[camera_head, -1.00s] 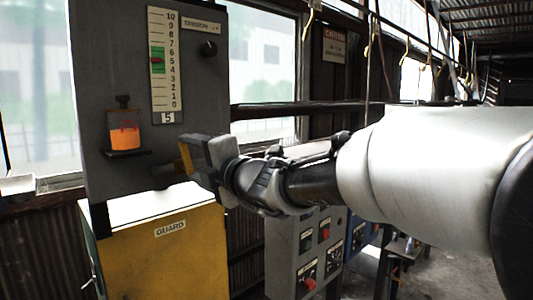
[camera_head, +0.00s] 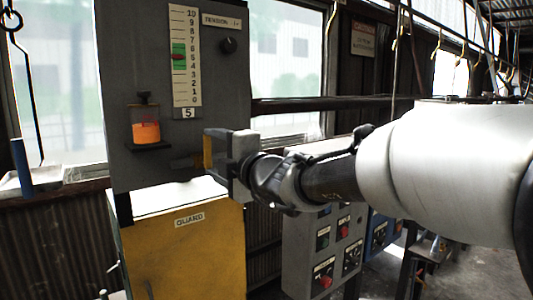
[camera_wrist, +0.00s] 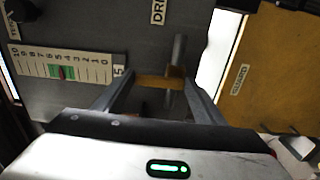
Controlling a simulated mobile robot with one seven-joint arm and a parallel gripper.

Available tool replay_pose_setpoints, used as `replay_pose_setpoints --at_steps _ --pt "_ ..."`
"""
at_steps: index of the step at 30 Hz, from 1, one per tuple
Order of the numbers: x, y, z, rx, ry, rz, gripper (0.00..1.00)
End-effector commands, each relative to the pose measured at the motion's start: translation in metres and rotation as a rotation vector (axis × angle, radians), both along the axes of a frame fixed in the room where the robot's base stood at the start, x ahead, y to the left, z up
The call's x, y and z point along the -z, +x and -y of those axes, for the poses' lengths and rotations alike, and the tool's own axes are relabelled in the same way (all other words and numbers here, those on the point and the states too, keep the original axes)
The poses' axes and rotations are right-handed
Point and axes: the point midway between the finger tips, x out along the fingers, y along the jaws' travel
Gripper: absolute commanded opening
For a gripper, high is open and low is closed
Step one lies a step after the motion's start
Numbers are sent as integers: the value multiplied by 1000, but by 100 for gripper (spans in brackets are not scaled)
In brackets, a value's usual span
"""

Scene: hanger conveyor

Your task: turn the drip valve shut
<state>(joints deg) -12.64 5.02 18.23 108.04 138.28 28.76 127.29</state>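My gripper (camera_head: 210,152) is at the lower right of the grey panel (camera_head: 172,113). In the wrist view, its two fingers (camera_wrist: 160,84) stand apart. A brass-yellow piece (camera_wrist: 152,81) shows between the fingertips. A grey rod-like lever (camera_wrist: 178,48), apparently the drip valve's handle, runs up past it, nearer the right finger; contact cannot be told. In the head view a dim dark bar (camera_head: 183,162) lies left of the fingers. A partly cut-off label starting "DRI" (camera_wrist: 158,11) is above in the wrist view. The valve's far side is hidden.
An oil cup with orange liquid (camera_head: 146,131) is left of my gripper. A tension scale (camera_head: 186,60) and black knob (camera_head: 228,45) are above. A yellow guard (camera_head: 185,255) stands below. A switch box (camera_head: 323,250) is at the lower right.

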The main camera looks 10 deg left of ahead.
Motion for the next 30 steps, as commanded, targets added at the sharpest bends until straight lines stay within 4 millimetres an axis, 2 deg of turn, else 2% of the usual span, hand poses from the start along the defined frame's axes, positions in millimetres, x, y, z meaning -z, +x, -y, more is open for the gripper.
replay_pose_setpoints --at_steps 1,3,12,16,20,30 --pt "-1 0 0 1 2 -1 72" --pt "-1 0 0 1 1 0 83" --pt "0 -1 1 0 0 1 83" --pt "-1 -7 9 1 -1 2 83" --pt "-1 -23 27 2 -1 4 83" --pt "-2 -77 90 3 0 4 83"
